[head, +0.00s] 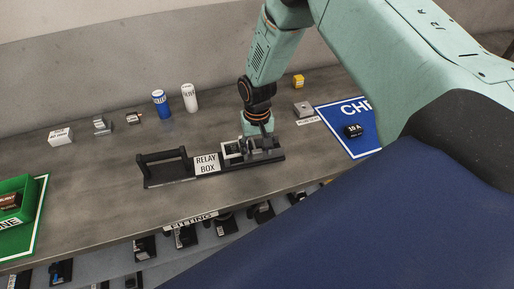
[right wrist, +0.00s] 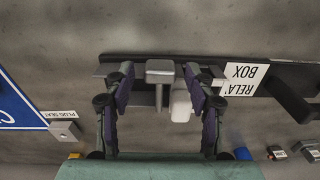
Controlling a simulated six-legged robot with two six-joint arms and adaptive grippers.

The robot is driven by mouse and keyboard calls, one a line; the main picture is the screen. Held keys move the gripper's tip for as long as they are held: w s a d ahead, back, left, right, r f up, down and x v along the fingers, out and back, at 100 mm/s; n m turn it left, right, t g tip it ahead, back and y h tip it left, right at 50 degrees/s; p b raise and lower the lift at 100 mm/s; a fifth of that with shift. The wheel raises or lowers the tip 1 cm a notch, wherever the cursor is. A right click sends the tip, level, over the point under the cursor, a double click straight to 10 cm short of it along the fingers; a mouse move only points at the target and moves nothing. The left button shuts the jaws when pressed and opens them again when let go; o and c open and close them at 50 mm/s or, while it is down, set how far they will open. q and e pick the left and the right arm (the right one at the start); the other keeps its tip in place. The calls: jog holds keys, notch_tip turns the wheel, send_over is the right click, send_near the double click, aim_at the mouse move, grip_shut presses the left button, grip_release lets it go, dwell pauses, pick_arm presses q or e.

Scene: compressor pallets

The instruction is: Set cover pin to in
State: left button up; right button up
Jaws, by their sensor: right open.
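The relay box (head: 207,163) is a dark base on the bench with a black handle at its left end, a white label and a light square frame. My right gripper (head: 262,143) points down over the right end of the relay box. In the right wrist view my right gripper (right wrist: 160,78) is open, its fingers on either side of a grey block (right wrist: 160,70) and a whitish rounded part (right wrist: 181,105). I cannot tell whether it touches them. I cannot tell which part is the cover pin. My left gripper is not in view.
A blue can (head: 161,104) and a white can (head: 190,98) stand behind the relay box. A blue mat (head: 345,112) with a black round piece (head: 352,131) lies right. A green tray (head: 28,188) is at the left. Bench in front is clear; a shelf with dark parts is below.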

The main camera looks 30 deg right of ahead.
aim_at(257, 150)
jog(key=shift+r, duration=0.1)
notch_tip(257, 150, up, 12)
dwell(0.5)
dwell(0.4)
